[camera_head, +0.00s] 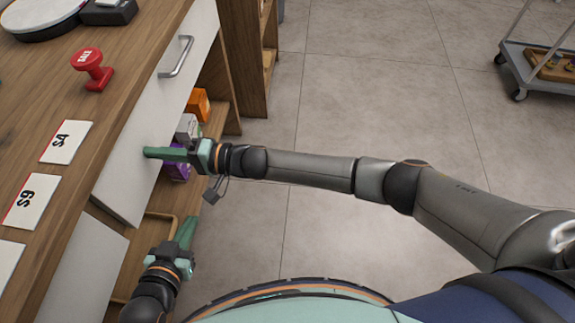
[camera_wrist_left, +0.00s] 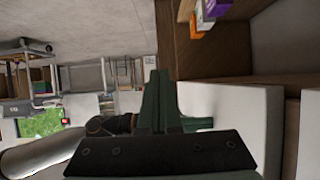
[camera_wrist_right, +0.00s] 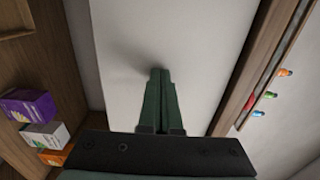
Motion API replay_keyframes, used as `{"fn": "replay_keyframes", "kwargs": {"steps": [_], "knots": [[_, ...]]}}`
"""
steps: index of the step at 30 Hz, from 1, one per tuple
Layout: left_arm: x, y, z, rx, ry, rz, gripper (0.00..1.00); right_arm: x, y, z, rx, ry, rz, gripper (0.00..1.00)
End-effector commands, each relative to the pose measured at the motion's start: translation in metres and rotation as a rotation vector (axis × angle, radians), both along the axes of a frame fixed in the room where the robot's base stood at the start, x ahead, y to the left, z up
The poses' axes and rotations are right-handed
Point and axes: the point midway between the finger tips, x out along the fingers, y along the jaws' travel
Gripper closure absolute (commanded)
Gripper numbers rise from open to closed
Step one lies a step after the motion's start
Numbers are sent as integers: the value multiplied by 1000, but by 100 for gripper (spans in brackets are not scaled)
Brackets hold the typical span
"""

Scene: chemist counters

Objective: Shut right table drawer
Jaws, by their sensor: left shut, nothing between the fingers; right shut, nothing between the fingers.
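The right table drawer shows as a white front panel (camera_head: 140,125) with a metal handle (camera_head: 177,57) under the wooden counter edge. It looks close to the counter edge; I cannot tell if a small gap is left. My right gripper (camera_head: 148,152) is shut and empty, with its tips at the panel. In the right wrist view its fingers (camera_wrist_right: 160,75) point at the white panel (camera_wrist_right: 150,35), touching or very near it. My left gripper (camera_head: 187,230) is shut and empty, lower down, apart from the panel. Its fingers show in the left wrist view (camera_wrist_left: 157,80).
Another white panel (camera_head: 60,270) lies to the left. Below the drawer, an open shelf holds orange (camera_head: 198,104), white (camera_head: 187,128) and purple (camera_head: 177,168) boxes. The counter carries a red stamp (camera_head: 92,70) and price cards (camera_head: 66,142). The floor (camera_head: 330,110) is clear; a cart (camera_head: 540,65) stands far right.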

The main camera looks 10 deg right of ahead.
Motion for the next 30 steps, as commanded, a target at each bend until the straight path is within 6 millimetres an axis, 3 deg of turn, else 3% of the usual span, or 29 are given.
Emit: {"fn": "replay_keyframes", "kwargs": {"steps": [6,12,27,30], "knots": [[15,-1,25,-2,-116,-7,100,4,12,0,1,-1,0,100],[18,-1,32,-3,-143,-9,100,5,15,1,1,-1,-1,100],[16,-1,31,-6,-120,-7,100,5,14,5,2,-4,-4,100],[2,-2,3,-3,-11,-2,100,3,13,5,3,-4,-4,100]]}}
